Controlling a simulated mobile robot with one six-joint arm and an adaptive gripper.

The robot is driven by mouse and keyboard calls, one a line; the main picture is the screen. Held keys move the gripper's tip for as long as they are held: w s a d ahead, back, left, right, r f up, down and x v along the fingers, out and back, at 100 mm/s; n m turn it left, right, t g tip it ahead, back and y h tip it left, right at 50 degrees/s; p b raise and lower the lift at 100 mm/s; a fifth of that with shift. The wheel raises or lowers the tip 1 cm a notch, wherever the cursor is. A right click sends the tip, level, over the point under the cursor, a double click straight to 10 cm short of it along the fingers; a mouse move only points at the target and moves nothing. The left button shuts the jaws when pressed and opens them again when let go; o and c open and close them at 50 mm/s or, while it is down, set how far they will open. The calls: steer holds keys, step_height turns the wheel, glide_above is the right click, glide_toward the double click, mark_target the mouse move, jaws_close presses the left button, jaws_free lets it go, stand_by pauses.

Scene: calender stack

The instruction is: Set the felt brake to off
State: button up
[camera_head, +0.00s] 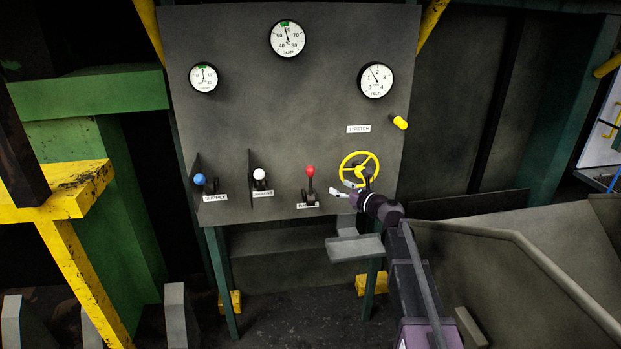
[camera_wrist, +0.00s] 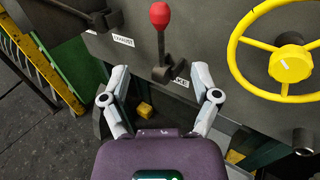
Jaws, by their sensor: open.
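The brake lever has a red knob (camera_head: 310,170) and stands upright from its slot on the grey panel. Its label is partly covered; in the wrist view it ends in "AKE". The same red knob (camera_wrist: 160,14) shows at the top of the wrist view, with the dark stem below it. My gripper (camera_head: 343,190) is right of the lever in the head view. In the wrist view my gripper (camera_wrist: 160,76) is open and empty, its fingers spread to either side of the lever's base in the picture. Contact with the lever cannot be told.
A yellow handwheel (camera_head: 358,167) is close beside my gripper. A white-knobbed lever (camera_head: 259,174) and a blue-knobbed lever (camera_head: 199,179) stand to the left. A yellow peg (camera_head: 400,122) sticks out at upper right. Three gauges are above; the panel's middle is clear.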

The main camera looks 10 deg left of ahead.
mark_target(314, 173)
stand_by(0.4)
steer(key=x, duration=1.4)
steer(key=shift+d, duration=0.1)
jaws_close()
